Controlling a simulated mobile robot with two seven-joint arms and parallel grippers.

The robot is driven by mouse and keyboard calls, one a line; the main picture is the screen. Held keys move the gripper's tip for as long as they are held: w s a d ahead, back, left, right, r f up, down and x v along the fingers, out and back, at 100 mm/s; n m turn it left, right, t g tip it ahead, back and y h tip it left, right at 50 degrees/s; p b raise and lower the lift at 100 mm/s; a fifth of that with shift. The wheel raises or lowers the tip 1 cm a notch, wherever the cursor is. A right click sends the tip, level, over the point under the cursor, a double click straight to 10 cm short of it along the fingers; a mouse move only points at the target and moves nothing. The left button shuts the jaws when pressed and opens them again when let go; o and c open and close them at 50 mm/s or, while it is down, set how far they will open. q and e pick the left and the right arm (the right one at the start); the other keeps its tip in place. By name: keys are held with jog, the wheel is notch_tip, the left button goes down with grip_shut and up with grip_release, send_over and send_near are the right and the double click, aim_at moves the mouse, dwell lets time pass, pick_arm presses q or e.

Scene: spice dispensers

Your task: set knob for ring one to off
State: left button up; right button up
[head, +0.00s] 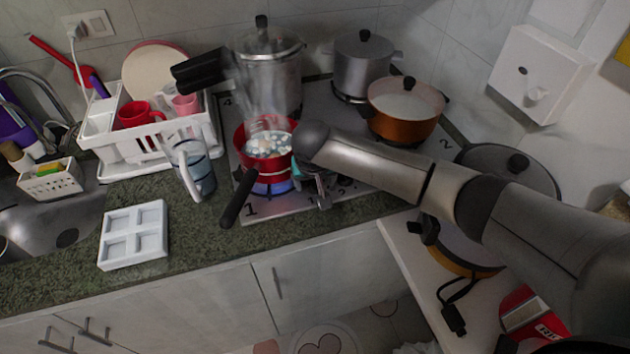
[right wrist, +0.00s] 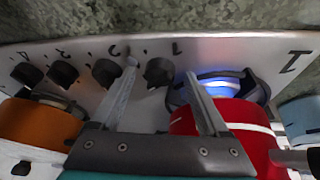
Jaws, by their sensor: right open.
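The knob for ring one (right wrist: 158,71) is a dark round knob marked 1 on the stove's front panel in the right wrist view. My right gripper (right wrist: 162,69) is open, with one fingertip on each side of this knob; contact cannot be told. In the head view my right gripper (head: 318,190) is at the stove's front edge, and my arm hides much of the panel. Ring one (right wrist: 218,86) glows blue, lit, under the red pot (head: 262,140), which also shows in the right wrist view (right wrist: 240,115). My left gripper is not in view.
Knobs two (right wrist: 107,72), three (right wrist: 63,73) and four (right wrist: 27,74) sit in a row beside it. An orange pot (head: 404,122), a pressure cooker (head: 270,75) and a grey pot (head: 362,62) stand on the stove. A glass pitcher (head: 194,170) stands left of the red pot's handle.

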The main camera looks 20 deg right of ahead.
grip_shut()
dwell(0.5)
jog(key=shift+s+d+r+n+p, duration=0.15)
jog(key=shift+n+p, duration=0.55)
jog(key=shift+p, duration=0.4)
jog(key=n+y+p, duration=0.1)
jog(key=n+p, duration=0.2)
jog(key=shift+d+y, duration=0.1)
jog(key=shift+y, duration=0.3)
jog(key=n+y, duration=0.1)
jog(key=n, duration=0.1)
jog(key=shift+n+p, duration=0.3)
jog(key=shift+d+n+y, duration=0.15)
jog(key=shift+n+y, duration=0.25)
jog(key=shift+n, duration=1)
